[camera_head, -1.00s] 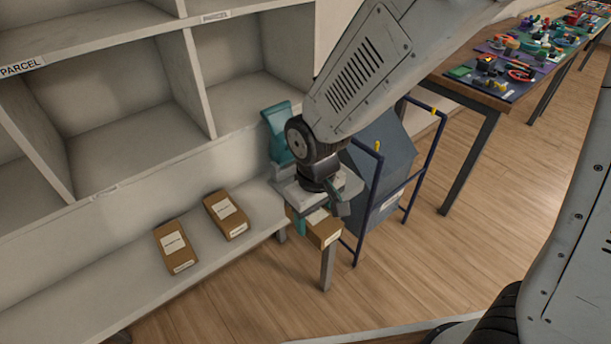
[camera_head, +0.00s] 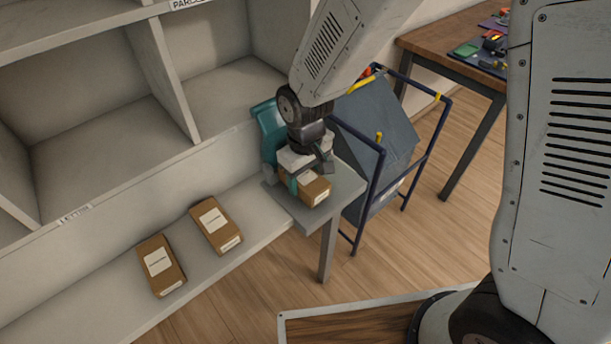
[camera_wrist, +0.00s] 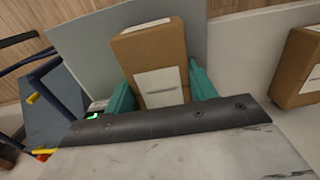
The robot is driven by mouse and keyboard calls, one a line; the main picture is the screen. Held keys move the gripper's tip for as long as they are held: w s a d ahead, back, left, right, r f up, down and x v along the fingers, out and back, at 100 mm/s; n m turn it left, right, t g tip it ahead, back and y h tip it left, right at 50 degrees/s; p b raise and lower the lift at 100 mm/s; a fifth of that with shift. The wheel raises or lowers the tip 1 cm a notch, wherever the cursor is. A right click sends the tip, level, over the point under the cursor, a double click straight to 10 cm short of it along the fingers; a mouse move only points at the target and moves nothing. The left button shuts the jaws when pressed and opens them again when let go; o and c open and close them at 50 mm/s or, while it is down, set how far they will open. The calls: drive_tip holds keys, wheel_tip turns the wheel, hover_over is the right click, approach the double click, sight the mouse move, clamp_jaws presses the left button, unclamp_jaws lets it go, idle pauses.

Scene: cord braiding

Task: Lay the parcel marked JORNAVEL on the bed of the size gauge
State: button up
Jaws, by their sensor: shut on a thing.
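My gripper (camera_head: 306,180) is shut on a brown parcel (camera_head: 316,191) with white labels; the label text is too small to read. In the wrist view the held parcel (camera_wrist: 152,58) sits between the two teal fingers. The size gauge has a grey bed (camera_head: 345,190) and a teal upright (camera_head: 268,128) at its back. The held parcel is over the bed, at or just above its surface; I cannot tell if it touches. The bed also shows behind the parcel in the wrist view (camera_wrist: 85,50).
Two other brown parcels (camera_head: 160,265) (camera_head: 215,224) lie on the pale shelf ledge (camera_head: 110,296) left of the gauge. A grey-blue bin in a dark blue frame (camera_head: 375,130) stands close to its right. A wooden table (camera_head: 455,42) with colourful items is further back.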

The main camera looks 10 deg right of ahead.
drive_tip(key=shift+s+a+f, duration=0.1)
drive_tip(key=shift+s+f, duration=0.1)
drive_tip(key=shift+f, duration=0.45)
drive_tip(key=shift+w+f, duration=0.1)
drive_tip(key=shift+f, duration=0.1)
drive_tip(key=o, duration=1)
